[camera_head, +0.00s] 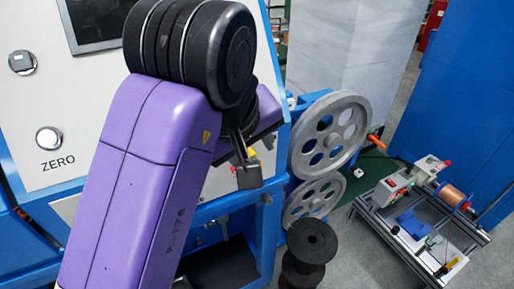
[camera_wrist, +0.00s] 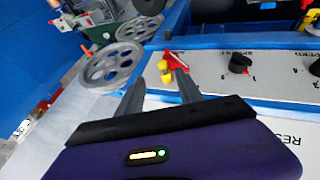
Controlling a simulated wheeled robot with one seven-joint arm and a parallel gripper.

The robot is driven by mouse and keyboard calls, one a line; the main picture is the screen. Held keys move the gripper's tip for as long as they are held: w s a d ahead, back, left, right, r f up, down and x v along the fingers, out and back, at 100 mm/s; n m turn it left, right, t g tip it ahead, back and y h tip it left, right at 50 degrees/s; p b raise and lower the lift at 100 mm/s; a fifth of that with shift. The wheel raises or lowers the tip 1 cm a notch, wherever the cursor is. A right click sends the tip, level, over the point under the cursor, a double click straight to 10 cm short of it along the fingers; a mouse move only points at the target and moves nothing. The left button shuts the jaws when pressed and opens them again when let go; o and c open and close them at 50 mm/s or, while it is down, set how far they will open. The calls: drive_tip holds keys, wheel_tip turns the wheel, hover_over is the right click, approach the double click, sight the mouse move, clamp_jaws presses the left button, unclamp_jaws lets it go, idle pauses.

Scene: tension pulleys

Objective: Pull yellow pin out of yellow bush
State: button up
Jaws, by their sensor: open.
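A small yellow part (camera_wrist: 164,72) shows in the wrist view at the left end of the grey control panel, near its blue edge. I cannot tell the yellow pin from the yellow bush at this size. My gripper (camera_wrist: 160,77) is open and empty. Its two dark fingers point toward the yellow part, which appears between the fingertips, and I see no contact. In the head view a bit of yellow (camera_head: 252,153) shows beside my gripper (camera_head: 246,174), with the arm hiding most of the area around it.
A red part (camera_wrist: 176,61) sits right beside the yellow one. Black knobs (camera_wrist: 240,63) stand along the panel. Two grey spoked pulleys (camera_head: 330,134) are right of the machine, with black spools (camera_head: 312,242) below. A cart (camera_head: 420,215) with tools stands at right.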

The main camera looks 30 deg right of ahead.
drive_tip(key=x, duration=0.7)
drive_tip(key=shift+f+b, duration=0.35)
drive_tip(key=shift+f, duration=0.15)
drive_tip(key=shift+c, duration=0.4)
clamp_jaws()
